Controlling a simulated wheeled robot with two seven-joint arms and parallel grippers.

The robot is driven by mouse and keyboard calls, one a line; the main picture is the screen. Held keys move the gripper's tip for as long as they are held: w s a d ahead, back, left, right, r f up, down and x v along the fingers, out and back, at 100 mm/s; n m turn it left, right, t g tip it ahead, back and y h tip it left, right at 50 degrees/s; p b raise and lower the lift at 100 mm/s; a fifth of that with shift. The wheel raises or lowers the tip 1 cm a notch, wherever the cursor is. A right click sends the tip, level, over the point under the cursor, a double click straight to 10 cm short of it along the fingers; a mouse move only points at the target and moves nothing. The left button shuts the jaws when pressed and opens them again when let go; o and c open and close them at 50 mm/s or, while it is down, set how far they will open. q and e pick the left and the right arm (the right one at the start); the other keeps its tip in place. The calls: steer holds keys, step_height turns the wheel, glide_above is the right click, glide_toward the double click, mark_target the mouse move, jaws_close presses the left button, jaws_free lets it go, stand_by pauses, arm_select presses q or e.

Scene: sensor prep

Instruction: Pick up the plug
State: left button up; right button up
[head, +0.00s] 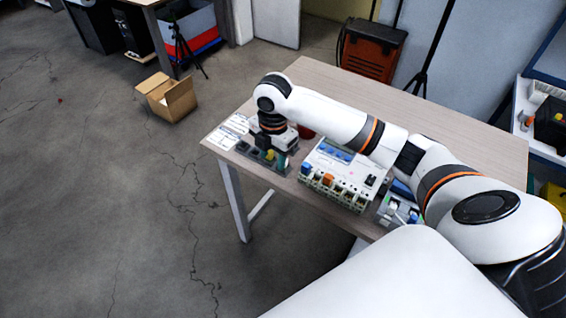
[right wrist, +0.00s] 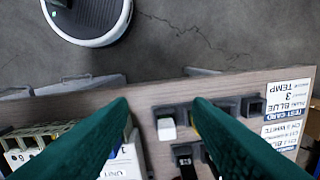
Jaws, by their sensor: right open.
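My right gripper (head: 283,156) hangs over a dark holder (head: 256,154) at the table's near left corner. In the right wrist view its green fingers (right wrist: 160,104) are spread with nothing held between them. The holder shows below them as dark square pockets (right wrist: 253,106). A white plug (right wrist: 166,129) sits in one pocket, in the gap between the fingers. A black plug (right wrist: 184,156) is nearer the bottom. Something yellow is mostly hidden by the right finger; a yellow piece (head: 270,154) also shows in the head view. My left gripper is out of view.
A white panel (head: 338,172) with blue and orange modules stands right of the holder, and a small tray (head: 398,212) beyond it. The table's (head: 450,150) far side is clear.

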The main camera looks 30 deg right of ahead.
steer(key=w+d+r+n, duration=0.1)
steer(key=w+d+r, duration=0.1)
steer(key=d+r, duration=0.3)
steer(key=f, duration=0.3)
steer(key=f+p, duration=0.1)
steer(key=f, duration=0.2)
steer(key=shift+w+d+f, duration=0.1)
steer(key=shift+w+f, duration=0.1)
steer(key=shift+f, duration=0.05)
steer(key=shift+w+f+p, duration=0.1)
steer(key=shift+f+p, duration=0.4)
steer(key=shift+f, duration=2.2)
jaws_close()
